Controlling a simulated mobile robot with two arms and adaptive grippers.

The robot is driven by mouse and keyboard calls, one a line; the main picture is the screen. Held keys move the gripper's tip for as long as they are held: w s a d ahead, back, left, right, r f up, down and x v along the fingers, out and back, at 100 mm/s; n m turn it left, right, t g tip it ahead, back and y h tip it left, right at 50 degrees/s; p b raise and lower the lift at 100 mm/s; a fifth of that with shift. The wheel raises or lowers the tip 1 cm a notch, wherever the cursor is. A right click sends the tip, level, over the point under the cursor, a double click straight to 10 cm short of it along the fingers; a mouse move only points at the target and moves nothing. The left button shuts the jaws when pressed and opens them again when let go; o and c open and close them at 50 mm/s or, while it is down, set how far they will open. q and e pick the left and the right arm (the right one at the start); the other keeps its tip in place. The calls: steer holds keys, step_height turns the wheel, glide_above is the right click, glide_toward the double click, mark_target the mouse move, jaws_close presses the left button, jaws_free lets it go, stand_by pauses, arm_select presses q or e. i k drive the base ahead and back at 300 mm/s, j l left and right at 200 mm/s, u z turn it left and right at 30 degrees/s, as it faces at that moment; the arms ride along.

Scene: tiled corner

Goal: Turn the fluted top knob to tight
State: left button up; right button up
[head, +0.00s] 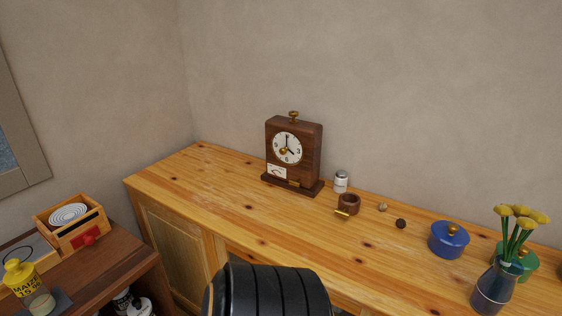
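A brown wooden clock (308,155) stands upright on the wooden sideboard, toward its back edge. It has a white dial with dark hands, a small white label low on its front and a wider base. A brass knob (293,115) sits on top of the clock. Its fluting and any tightness mark are too small to make out. Neither gripper is in view. A black ribbed part of my own body fills the bottom middle.
A lower table with a wooden box (75,239) stands left.

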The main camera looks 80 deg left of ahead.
mark_target(293, 114)
steer(key=u, duration=2.55)
steer(key=i+j+u, duration=0.15)
steer(key=i+j, duration=0.25)
steer(key=i+j+u, duration=0.2)
steer(key=i, duration=0.3)
steer(key=j, duration=0.1)
